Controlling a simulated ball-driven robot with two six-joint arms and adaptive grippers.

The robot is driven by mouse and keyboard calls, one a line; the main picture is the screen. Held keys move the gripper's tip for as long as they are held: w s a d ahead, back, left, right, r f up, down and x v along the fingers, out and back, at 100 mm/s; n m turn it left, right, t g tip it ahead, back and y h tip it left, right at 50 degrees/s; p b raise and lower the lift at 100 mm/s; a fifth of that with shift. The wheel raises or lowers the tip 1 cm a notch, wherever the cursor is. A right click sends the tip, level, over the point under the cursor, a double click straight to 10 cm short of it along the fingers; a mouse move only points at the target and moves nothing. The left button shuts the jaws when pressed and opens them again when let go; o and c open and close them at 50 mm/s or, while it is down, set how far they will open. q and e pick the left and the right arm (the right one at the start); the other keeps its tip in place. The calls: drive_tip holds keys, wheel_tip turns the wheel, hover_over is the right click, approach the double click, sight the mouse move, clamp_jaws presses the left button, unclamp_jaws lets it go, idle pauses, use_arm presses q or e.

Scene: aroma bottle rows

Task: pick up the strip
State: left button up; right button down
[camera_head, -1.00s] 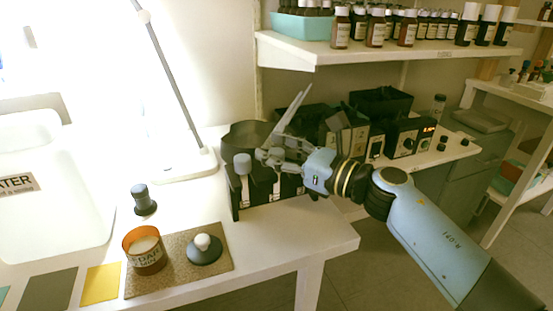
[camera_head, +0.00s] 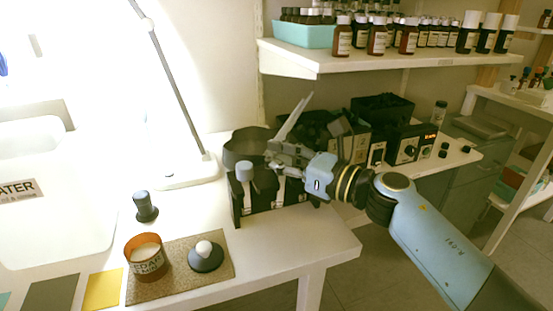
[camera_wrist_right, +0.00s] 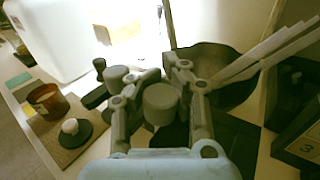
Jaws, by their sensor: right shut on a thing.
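Pale thin strips (camera_head: 293,120) fan up and to the right from my right gripper (camera_head: 277,157). They also show in the right wrist view (camera_wrist_right: 265,50), running from beside the right-hand finger to the upper right. The exact contact between fingertips and strip is hard to make out. Two grey caps (camera_wrist_right: 160,103) show close to the fingers in the wrist view. My left gripper is not in view.
A dark bowl (camera_head: 238,149) stands behind the rack. An orange candle jar (camera_head: 147,258) and a dark dish with a white knob (camera_head: 206,257) sit on a cork mat (camera_head: 185,285). A shelf (camera_head: 400,62) of bottles hangs above. Black boxes (camera_head: 405,145) stand to the right.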

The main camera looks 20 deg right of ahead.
use_arm(q)
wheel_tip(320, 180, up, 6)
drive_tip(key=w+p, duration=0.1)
drive_tip(key=p, duration=0.5)
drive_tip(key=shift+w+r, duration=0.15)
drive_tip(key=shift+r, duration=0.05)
use_arm(e)
wheel_tip(320, 180, up, 18)
drive_tip(key=shift+f, duration=0.25)
drive_tip(key=shift+f, duration=0.1)
idle(0.5)
